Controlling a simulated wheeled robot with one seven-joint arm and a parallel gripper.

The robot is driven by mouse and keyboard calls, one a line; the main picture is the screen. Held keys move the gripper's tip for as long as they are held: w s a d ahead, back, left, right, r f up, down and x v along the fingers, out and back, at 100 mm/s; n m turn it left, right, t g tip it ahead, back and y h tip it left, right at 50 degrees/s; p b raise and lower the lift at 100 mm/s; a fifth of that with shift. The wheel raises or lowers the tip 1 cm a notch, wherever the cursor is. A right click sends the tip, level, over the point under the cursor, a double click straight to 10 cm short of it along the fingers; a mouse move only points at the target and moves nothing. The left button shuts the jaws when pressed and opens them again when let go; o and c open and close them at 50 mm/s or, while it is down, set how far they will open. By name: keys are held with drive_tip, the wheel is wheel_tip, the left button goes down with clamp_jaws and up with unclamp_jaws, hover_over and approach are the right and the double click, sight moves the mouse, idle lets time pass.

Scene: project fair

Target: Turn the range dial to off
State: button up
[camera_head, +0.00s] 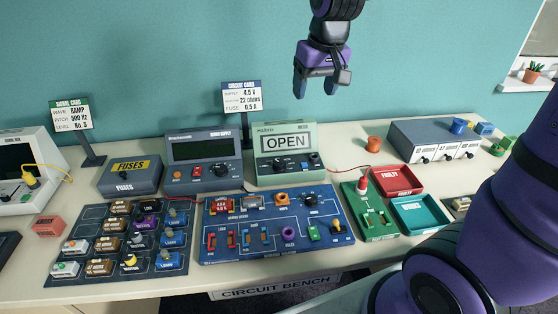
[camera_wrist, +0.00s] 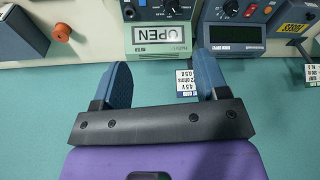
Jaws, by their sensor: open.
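The multimeter (camera_head: 287,152) is a pale green box with a display reading "OPEN", standing at the back of the bench. Its dark range dial (camera_head: 277,166) is on the front below the display; which setting it points to is too small to read. In the wrist view the multimeter (camera_wrist: 133,40) appears upside down at top centre, with the dial (camera_wrist: 171,5) partly cut off by the top edge. My gripper (camera_head: 315,90) is open and empty, high above and behind the multimeter, fingers pointing down. It also shows in the wrist view (camera_wrist: 162,65), touching nothing.
A power supply (camera_head: 203,158) with its own knob stands close left of the multimeter. A circuit card on a stand (camera_head: 241,97) rises between them at the back. A blue circuit board (camera_head: 270,243) lies in front. An orange spool (camera_head: 373,143) and grey box (camera_head: 432,136) are to the right.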

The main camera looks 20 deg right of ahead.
drive_tip(key=w+a+f+g, duration=0.1)
drive_tip(key=w+a+f, duration=0.1)
drive_tip(key=w+f, duration=0.55)
drive_tip(key=g, duration=0.1)
hover_over(279, 162)
wheel_tip(279, 162, down, 10)
drive_tip(key=shift+h, duration=0.3)
wheel_tip(279, 162, down, 11)
drive_tip(key=shift+r, duration=0.1)
drive_tip(key=c, duration=0.9)
